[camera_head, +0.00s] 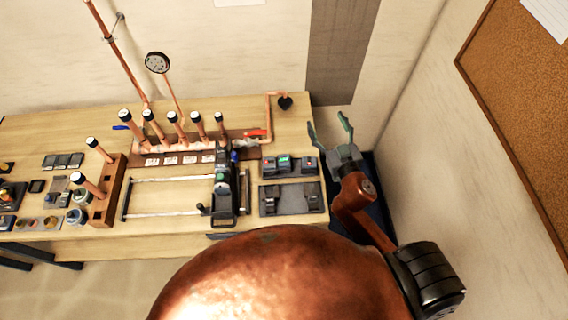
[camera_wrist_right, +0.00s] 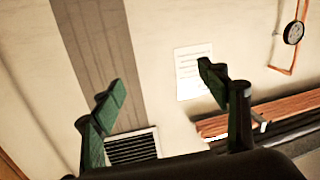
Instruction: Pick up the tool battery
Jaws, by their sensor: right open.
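My right gripper (camera_head: 329,130) is open and empty, raised beyond the right end of the workbench in the head view. I cannot tell which block is the task's battery. My left gripper is out of view.
A black upright tool (camera_head: 225,185) stands left of the mat. Copper pipes (camera_head: 174,122) rise from a manifold behind it, and a wooden block (camera_head: 108,192) holds more pipes. A wall and corkboard (camera_head: 525,100) are at right. The air around my right gripper looks clear.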

